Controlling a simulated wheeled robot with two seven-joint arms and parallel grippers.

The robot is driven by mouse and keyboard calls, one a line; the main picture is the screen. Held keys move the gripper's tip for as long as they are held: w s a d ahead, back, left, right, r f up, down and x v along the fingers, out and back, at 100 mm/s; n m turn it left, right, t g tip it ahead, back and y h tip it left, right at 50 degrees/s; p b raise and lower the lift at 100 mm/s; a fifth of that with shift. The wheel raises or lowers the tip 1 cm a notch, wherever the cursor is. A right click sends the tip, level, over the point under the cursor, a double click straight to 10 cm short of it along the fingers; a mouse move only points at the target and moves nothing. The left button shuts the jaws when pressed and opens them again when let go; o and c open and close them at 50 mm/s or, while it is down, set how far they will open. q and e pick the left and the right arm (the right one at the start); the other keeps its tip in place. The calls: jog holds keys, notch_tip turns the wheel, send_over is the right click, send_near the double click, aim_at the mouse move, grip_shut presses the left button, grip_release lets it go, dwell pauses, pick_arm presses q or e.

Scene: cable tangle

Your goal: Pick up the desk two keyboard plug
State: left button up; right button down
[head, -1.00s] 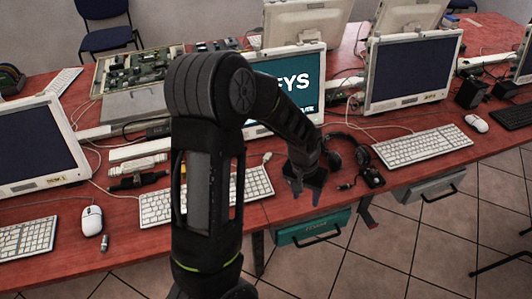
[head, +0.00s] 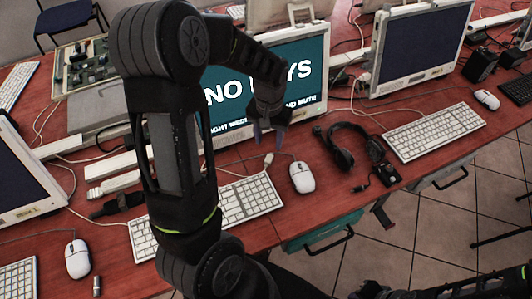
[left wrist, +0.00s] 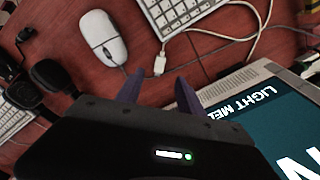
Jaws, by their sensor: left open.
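The keyboard plug (head: 269,160) is a small pale connector on a white cable. It lies on the red desk between the middle white keyboard (head: 250,196) and the monitor showing white text (head: 300,72). My left gripper (head: 269,138) is open and empty, pointing down just behind the plug, near the screen's lower edge. In the left wrist view the plug (left wrist: 160,66) lies just beyond the gap between the two fingertips (left wrist: 158,82), apart from them. Dark parts of my right arm show at the bottom right of the head view; its jaws cannot be made out.
A white mouse (head: 302,177) lies right of the plug, and black headphones (head: 350,148) lie farther right. Another keyboard (head: 432,131) and monitor (head: 422,45) stand to the right. A teal drawer (head: 325,230) hangs under the desk's front edge.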

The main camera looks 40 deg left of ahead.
aim_at(269, 159)
pick_arm(q)
jog(key=shift+f, duration=1.35)
notch_tip(269, 159, down, 5)
jog(key=shift+s+f+p, duration=0.1)
jog(key=shift+s+p, duration=0.05)
jog(key=shift+p, duration=0.7)
jog(key=shift+d, duration=0.1)
jog(key=shift+c, duration=0.5)
grip_shut()
